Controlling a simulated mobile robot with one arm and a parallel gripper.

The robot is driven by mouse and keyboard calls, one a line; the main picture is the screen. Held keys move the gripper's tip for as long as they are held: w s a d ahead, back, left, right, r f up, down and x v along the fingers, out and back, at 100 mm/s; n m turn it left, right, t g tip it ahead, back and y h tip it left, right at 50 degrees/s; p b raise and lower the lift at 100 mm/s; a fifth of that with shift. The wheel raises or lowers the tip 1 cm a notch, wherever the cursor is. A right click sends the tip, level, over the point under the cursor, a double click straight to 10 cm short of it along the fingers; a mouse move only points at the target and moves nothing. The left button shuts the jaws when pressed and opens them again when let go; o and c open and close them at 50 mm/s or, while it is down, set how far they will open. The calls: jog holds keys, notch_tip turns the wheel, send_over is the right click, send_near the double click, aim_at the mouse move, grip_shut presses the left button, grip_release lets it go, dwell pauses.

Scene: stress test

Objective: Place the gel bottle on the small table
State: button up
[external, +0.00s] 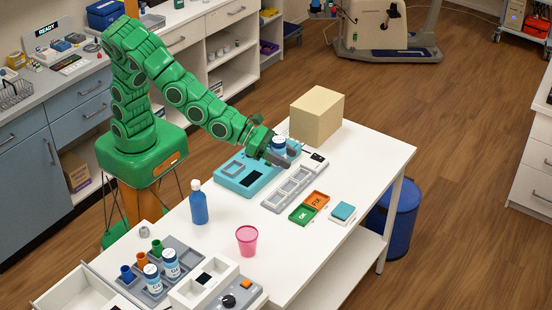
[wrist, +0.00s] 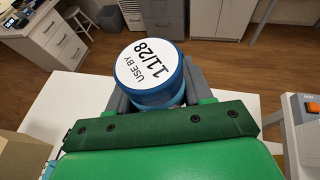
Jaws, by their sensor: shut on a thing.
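My gripper (external: 281,158) is shut on a small blue-and-white bottle (external: 279,144), above the turquoise device on the white table (external: 375,165). In the wrist view its round white lid (wrist: 147,64) reads "USE BY 11/28" and its blue side (wrist: 160,99) sits between my fingers. Two similar labelled bottles (external: 171,263) stand in a grey tray at the table's near end. A plain blue bottle (external: 199,204) with a white cap stands upright near the table's left edge. I cannot tell from labels which one is the gel bottle.
A cardboard box (external: 316,115) stands just beyond my gripper. The turquoise device (external: 250,175), a grey slotted tray (external: 292,187), green and orange trays (external: 308,207) and a pink cup (external: 247,240) occupy the table. Its right end is mostly clear. A blue bin (external: 400,207) stands beside it.

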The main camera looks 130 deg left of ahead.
jog(key=shift+d, duration=0.15)
jog(key=shift+s+f+n+g+y, duration=1.1)
jog(key=shift+s+f+n+y, duration=0.35)
jog(key=shift+f, duration=3.1)
jog(key=shift+s+f+n+g+y, duration=1.15)
jog(key=shift+s+f+n, duration=0.45)
jog(key=shift+f, duration=2.9)
jog(key=shift+s+f+n+g+y, duration=1.05)
jog(key=shift+s+f+n+y, duration=0.45)
jog(key=shift+f, duration=3.05)
jog(key=shift+f, duration=0.15)
jog(key=o, duration=1.1)
